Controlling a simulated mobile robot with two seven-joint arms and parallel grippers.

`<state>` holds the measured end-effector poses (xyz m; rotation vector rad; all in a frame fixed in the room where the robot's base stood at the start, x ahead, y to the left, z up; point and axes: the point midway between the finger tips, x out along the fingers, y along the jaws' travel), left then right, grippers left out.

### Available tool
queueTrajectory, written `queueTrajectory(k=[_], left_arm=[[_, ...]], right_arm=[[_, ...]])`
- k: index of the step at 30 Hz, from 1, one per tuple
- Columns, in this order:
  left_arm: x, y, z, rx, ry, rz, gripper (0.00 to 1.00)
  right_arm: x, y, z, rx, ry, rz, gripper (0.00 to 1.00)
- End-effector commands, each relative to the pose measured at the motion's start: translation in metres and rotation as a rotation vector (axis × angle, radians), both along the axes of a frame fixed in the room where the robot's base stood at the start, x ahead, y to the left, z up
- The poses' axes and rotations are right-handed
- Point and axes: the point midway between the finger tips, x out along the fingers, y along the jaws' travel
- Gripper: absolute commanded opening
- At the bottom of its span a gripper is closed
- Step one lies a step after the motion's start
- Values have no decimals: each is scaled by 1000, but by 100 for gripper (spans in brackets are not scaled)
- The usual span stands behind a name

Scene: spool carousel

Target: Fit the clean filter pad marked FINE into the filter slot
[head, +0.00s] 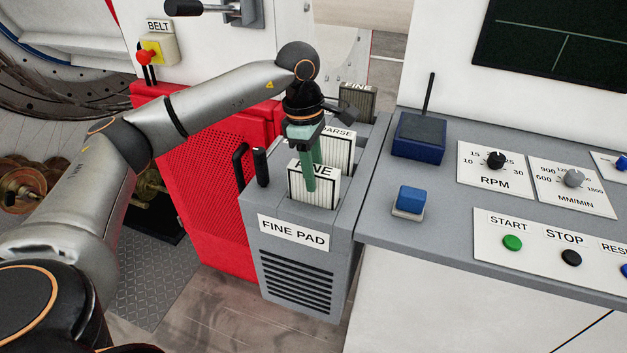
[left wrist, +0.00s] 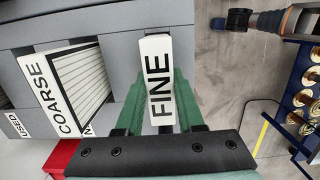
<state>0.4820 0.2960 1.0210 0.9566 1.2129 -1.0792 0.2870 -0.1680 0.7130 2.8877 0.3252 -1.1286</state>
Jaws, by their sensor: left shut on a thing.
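The white-edged pad marked FINE (head: 326,190) stands upright in the front opening of the grey cabinet labelled FINE PAD (head: 249,212). My left gripper (head: 309,178) has its green fingers shut on this pad from above. In the left wrist view the pad's FINE top (left wrist: 158,85) sits between the green fingers. Its lower part is hidden in the cabinet, and I cannot tell how deep it sits. A white pad marked COARSE (head: 340,150) stands just behind it. A darker grey pad marked FINE (head: 357,105) stands farther back. My right gripper is not in view.
A red perforated panel (head: 205,165) stands to the left. The control desk (head: 450,210), with a blue button (head: 411,199) and a blue box with an antenna (head: 418,138), is close on the right.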

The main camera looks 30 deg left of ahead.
Motion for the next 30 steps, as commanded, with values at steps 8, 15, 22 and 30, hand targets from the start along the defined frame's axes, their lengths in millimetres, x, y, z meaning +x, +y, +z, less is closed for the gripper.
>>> queueTrajectory(k=[8, 15, 22, 30], left_arm=[[0, 0, -25, -1, -1, 0, 0], [0, 0, -26, -1, 0, 0, 0], [0, 0, -28, 0, 0, 0, 53], [0, 0, -28, 0, 0, 0, 67]], right_arm=[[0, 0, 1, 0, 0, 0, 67], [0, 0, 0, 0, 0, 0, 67], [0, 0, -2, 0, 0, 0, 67], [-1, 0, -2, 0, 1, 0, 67]])
